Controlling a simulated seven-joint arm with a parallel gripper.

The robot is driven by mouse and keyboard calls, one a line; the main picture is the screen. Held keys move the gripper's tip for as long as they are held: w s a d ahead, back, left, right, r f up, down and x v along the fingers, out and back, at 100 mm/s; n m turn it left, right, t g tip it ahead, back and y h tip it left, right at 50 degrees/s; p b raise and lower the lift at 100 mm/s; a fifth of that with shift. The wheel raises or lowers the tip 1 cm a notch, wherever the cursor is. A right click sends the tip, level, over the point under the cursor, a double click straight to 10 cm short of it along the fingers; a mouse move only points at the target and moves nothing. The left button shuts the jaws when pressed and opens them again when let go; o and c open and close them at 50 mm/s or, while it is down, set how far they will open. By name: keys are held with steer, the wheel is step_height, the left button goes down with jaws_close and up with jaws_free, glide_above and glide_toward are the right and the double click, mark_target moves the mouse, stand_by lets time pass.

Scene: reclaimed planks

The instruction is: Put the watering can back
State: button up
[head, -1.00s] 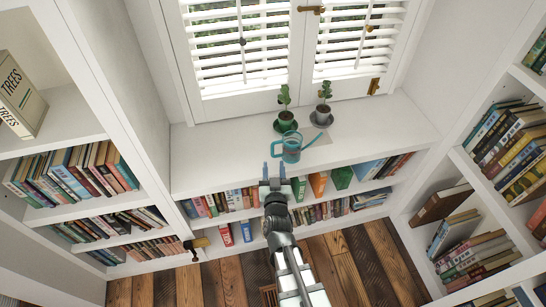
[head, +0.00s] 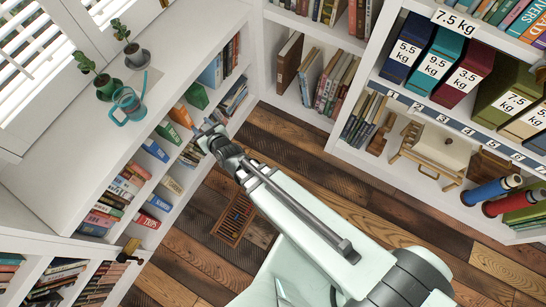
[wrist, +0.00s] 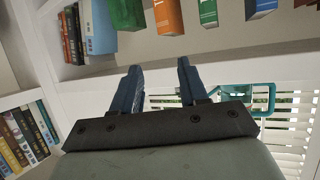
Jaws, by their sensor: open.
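The teal watering can (head: 128,106) stands on the white window-sill shelf top (head: 85,150), near its front edge, beside two potted plants. My gripper (head: 206,129) is in front of the bookshelf below the sill, to the right of the can and apart from it. It is open and empty. In the wrist view, which looks upside down, the two blue fingers of my gripper (wrist: 160,75) are spread apart. The watering can (wrist: 262,88) shows to their right, partly hidden behind the gripper's body.
Two potted plants, one in a green pot (head: 107,86) and one in a grey pot (head: 137,56), stand on the sill. Books fill the shelves below. The plank floor is mostly clear.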

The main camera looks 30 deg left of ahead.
steer(key=w+d+f+m+h, duration=0.1)
steer(key=w+d+f+h, duration=0.1)
steer(key=w+d+f, duration=0.4)
steer(key=w+d+f+m+h, duration=0.25)
steer(key=w+d+f, duration=0.2)
steer(key=d, duration=0.45)
steer(key=w+d+f+m+g+h, duration=0.15)
steer(key=d+f, duration=0.25)
steer(key=d, duration=0.4)
steer(key=w+d+f+m+g+h, duration=0.1)
steer(key=w+d+f+h, duration=0.2)
steer(key=d, duration=0.6)
steer(key=s+d+f+m+g+h, duration=0.2)
steer(key=s+d, duration=0.1)
steer(key=d, duration=0.6)
steer(key=s+d+f+m+g+h, duration=0.1)
steer(key=s+d+f+m+g, duration=0.15)
steer(key=d, duration=0.75)
steer(key=s+d+m+g, duration=0.3)
steer(key=s+d+g, duration=0.1)
steer(key=s+d, duration=0.7)
steer(key=shift+s+d+g, duration=0.2)
steer(key=shift+d+g, duration=0.1)
steer(key=shift+d, duration=0.25)
